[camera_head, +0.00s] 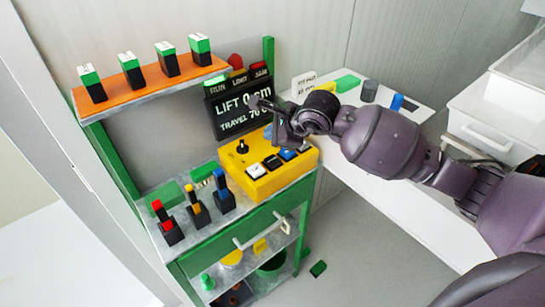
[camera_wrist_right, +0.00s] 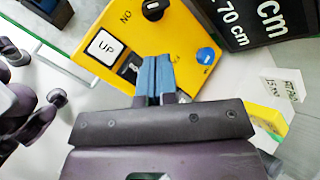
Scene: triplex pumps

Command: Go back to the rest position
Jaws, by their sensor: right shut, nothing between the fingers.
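My right gripper (camera_head: 268,108) is in front of the black display board and above the right part of the yellow control box (camera_head: 262,183). In the right wrist view its blue fingertips (camera_wrist_right: 155,72) are together with nothing between them, and they cover part of the box's button row. I cannot tell from the view whether they touch the box. A white "UP" button (camera_wrist_right: 103,46), a black button beside it and a blue knob (camera_wrist_right: 206,56) show on the box. My left gripper is in neither view.
The display board (camera_head: 240,108) reads "LIFT 0 cm". The green workbench (camera_head: 250,222) holds several small coloured-top black blocks. An orange shelf (camera_head: 150,86) carries more blocks at upper left.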

